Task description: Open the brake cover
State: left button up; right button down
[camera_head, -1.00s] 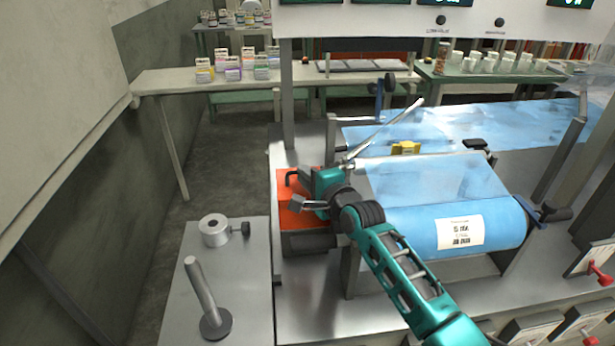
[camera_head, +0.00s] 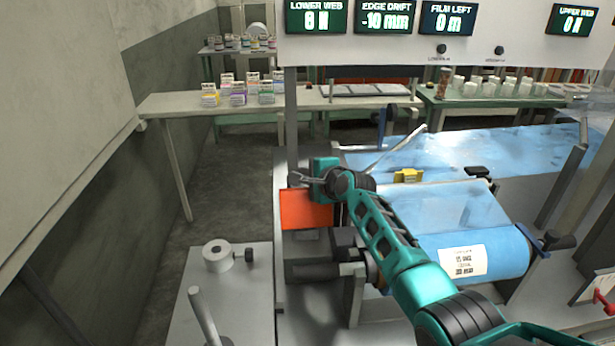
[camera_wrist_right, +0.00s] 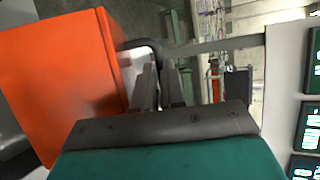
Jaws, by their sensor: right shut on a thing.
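The orange brake cover (camera_head: 307,210) stands at the left end of the roller frame in the head view, swung up so that its face is toward me. Dark brake parts (camera_head: 312,268) show below it. My right gripper (camera_head: 306,180) is at the cover's top edge. In the right wrist view, the gripper (camera_wrist_right: 163,80) is shut on the cover's dark bent handle (camera_wrist_right: 150,46), beside the orange cover (camera_wrist_right: 62,85). The fingers hide part of the handle. My left gripper is in neither view.
A blue film roll (camera_head: 480,255) with a white label lies right of the cover, under my right arm. A grey stand (camera_head: 235,300) with a metal collar (camera_head: 217,254) and a post is at front left. Display screens (camera_head: 387,17) hang above. Floor at the left is free.

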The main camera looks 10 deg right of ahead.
jog(key=shift+w+r, duration=0.55)
jog(key=shift+r, duration=0.2)
jog(key=c, duration=1.2)
grip_release()
jog(key=shift+s+f, duration=0.1)
jog(key=shift+f, duration=0.1)
jog(key=shift+s+f, duration=0.1)
jog(key=v, duration=1.2)
jog(key=shift+s+r, duration=0.3)
jog(key=shift+d, duration=0.15)
